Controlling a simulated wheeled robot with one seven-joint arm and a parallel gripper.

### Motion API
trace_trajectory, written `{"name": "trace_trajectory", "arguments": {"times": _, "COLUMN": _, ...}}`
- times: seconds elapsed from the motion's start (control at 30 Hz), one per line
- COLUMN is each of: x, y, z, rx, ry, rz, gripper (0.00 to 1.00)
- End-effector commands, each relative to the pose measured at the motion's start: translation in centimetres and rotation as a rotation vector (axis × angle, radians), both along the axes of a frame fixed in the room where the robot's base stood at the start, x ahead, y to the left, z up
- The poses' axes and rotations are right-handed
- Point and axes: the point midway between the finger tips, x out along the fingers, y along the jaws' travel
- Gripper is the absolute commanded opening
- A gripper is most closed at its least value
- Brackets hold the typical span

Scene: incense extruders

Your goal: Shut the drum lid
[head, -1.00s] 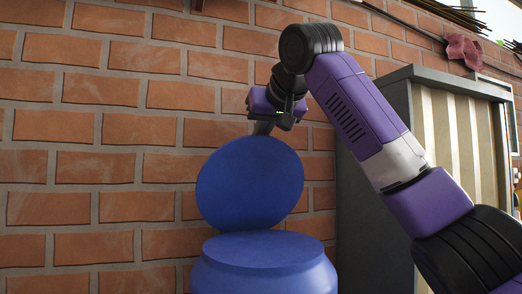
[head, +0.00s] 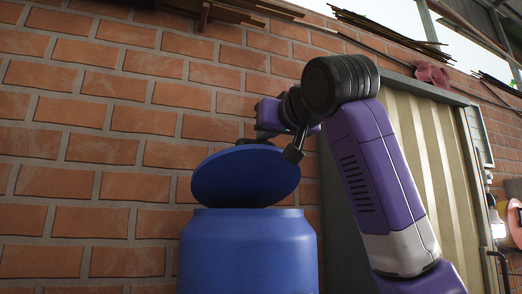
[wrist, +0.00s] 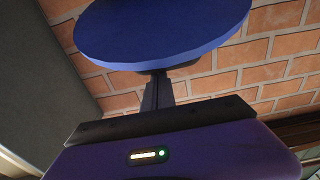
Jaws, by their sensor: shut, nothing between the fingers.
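The blue drum (head: 248,252) stands upright against the brick wall. Its round blue lid (head: 245,178) is tilted above it, its near edge down by the drum's top and its far edge raised. In the wrist view the lid (wrist: 165,28) fills the top of the picture. My gripper (wrist: 157,78) is shut and empty, its fingers reaching to the lid's edge, with the tips partly hidden by the lid. In the head view my gripper is behind the raised side of the lid, its fingertips mostly hidden. I cannot tell for sure whether they touch the lid.
A brick wall (head: 90,180) rises close behind the drum. A cabinet or door with pale vertical stripes (head: 440,150) stands to the right, behind my arm. Dark rods (head: 390,32) lie high along the wall top.

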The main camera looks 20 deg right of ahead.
Motion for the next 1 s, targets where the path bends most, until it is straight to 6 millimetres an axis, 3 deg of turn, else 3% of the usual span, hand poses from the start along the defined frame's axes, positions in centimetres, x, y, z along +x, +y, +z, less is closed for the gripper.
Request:
{"name": "trace_trajectory", "arguments": {"times": 0.03, "x": -0.5, "y": 0.1, "z": -1.9, "rx": 0.001, "ry": -0.031, "rz": 0.002, "gripper": 0.00}}
{"name": "trace_trajectory", "arguments": {"times": 0.5, "x": -4.0, "y": 0.1, "z": -7.3, "rx": 0.002, "ry": -0.320, "rz": 0.001, "gripper": 0.00}}
{"name": "trace_trajectory", "arguments": {"times": 1.0, "x": -5.3, "y": 0.0, "z": -10.4, "rx": 0.001, "ry": -0.364, "rz": 0.001, "gripper": 0.00}}
